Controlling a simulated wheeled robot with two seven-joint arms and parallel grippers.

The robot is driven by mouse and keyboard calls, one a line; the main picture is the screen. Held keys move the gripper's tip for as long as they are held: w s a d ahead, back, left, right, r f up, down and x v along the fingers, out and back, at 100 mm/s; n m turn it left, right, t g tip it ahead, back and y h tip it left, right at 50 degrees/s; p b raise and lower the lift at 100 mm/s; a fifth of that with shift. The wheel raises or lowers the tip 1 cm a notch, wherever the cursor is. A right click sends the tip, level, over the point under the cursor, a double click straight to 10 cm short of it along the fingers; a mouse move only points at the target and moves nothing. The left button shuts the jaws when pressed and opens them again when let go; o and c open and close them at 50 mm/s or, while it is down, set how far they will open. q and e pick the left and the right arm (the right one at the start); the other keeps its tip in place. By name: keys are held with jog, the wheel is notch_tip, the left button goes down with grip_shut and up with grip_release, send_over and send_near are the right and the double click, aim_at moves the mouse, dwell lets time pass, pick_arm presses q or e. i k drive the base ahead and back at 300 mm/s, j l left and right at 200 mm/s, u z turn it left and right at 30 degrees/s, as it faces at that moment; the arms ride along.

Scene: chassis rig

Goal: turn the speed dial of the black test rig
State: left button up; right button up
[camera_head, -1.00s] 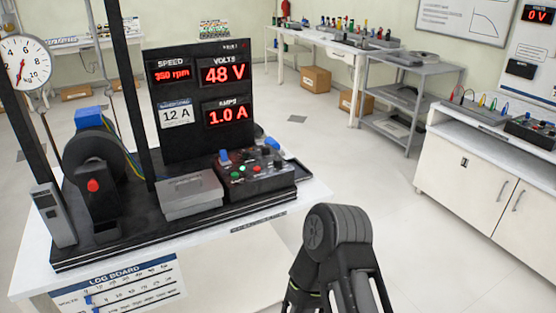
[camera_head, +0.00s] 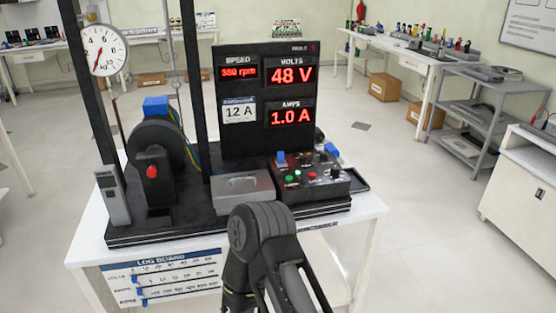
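The black test rig (camera_head: 130,236) stands on a white table. Its upright panel (camera_head: 228,140) shows a red speed readout (camera_head: 238,72) of about 350 rpm, 48 V and 1.0 A. The control box (camera_head: 315,190) at its right front carries green and red buttons, a blue part and several small dark knobs (camera_head: 332,149). I cannot tell which knob is the speed dial. One of my dark arms rises from the bottom centre, its rounded joint in front of the rig's lower edge. Neither gripper's fingers show.
A grey box (camera_head: 243,187) sits left of the control box. A flywheel (camera_head: 150,140) with a red knob and a hanging round scale (camera_head: 103,50) stand further left. The white table (camera_head: 372,206) has a narrow bare front strip. Open floor lies right, before a shelf cart (camera_head: 470,120).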

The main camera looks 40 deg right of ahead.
aim_at(335, 169)
jog(key=l+u, duration=0.25)
jog(key=l, duration=0.15)
jog(key=k+l+u, duration=0.1)
jog(key=l+u, duration=0.2)
jog(key=k+l+u, duration=0.25)
jog(key=l, duration=0.2)
jog(key=l+u, duration=0.25)
jog(key=l, duration=0.15)
jog(key=k+l+u, duration=0.25)
jog(key=k+l, duration=0.35)
jog(key=l, duration=0.2)
jog(key=k+l+u, duration=0.1)
jog(key=k+l, duration=0.2)
jog(key=l, duration=0.2)
jog(key=k+l, duration=0.35)
jog(key=l, duration=0.2)
jog(key=k+l+u, duration=0.1)
jog(key=k+l, duration=0.25)
jog(key=l, duration=0.15)
